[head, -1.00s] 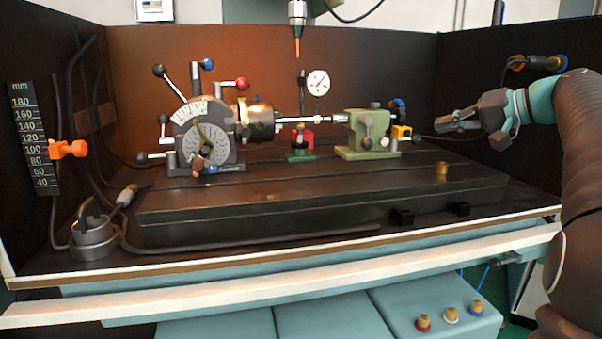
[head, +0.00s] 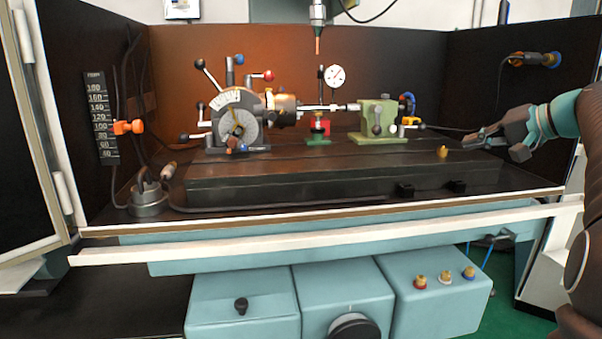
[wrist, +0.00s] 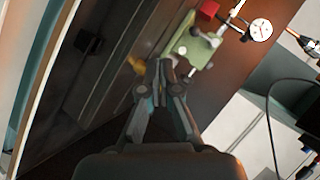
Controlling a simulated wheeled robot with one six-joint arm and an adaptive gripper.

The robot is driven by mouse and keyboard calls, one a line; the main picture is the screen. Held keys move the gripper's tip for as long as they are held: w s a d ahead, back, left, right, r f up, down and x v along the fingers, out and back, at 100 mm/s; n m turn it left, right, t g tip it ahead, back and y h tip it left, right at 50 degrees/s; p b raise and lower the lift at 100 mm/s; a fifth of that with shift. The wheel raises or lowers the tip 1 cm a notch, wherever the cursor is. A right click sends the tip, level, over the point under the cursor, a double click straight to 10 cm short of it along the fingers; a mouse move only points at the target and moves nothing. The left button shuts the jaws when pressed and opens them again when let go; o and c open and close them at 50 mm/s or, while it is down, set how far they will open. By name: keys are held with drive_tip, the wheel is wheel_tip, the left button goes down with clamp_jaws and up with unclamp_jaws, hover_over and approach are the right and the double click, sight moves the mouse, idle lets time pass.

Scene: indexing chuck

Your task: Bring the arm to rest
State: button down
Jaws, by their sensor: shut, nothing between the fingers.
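My gripper (head: 474,141) is at the right side of the enclosure in the head view, pointing left. Its dark fingers are shut and empty, clear of the table top. In the wrist view my gripper (wrist: 163,72) shows from behind, its fingertips together. The green tailstock (head: 377,122) stands on the table to the left of the gripper, apart from it. It also shows beyond the fingertips in the wrist view (wrist: 190,47).
The indexing chuck (head: 238,118) stands on the left of the dark machine table (head: 300,181). A dial gauge (head: 334,76) stands between chuck and tailstock. A small brass piece (head: 442,151) sits on the table near my gripper. A tool (head: 317,30) hangs above.

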drive_tip(key=f, duration=0.3)
drive_tip(key=s+f+m+g+h, duration=0.1)
drive_tip(key=f, duration=0.2)
drive_tip(key=s+d+f+m+h, duration=0.1)
drive_tip(key=f, duration=0.2)
drive_tip(key=shift+s+f+g, duration=0.1)
drive_tip(key=shift+s+g, duration=0.15)
drive_tip(key=shift+g, duration=0.15)
drive_tip(key=s+a+f+n+g+h, duration=0.1)
drive_tip(key=s+a+f, duration=0.4)
drive_tip(key=s, duration=0.5)
drive_tip(key=s+a+f+n+g+h, duration=0.1)
drive_tip(key=s+a+f+n, duration=0.3)
drive_tip(key=s+a, duration=0.5)
drive_tip(key=s+a+f+n+g+h, duration=0.1)
drive_tip(key=s+a+f+n+h, duration=0.1)
drive_tip(key=s+a+f, duration=0.6)
drive_tip(key=shift+s+f+n+h, duration=0.25)
drive_tip(key=shift+s+h, duration=0.35)
drive_tip(key=shift+s, duration=0.75)
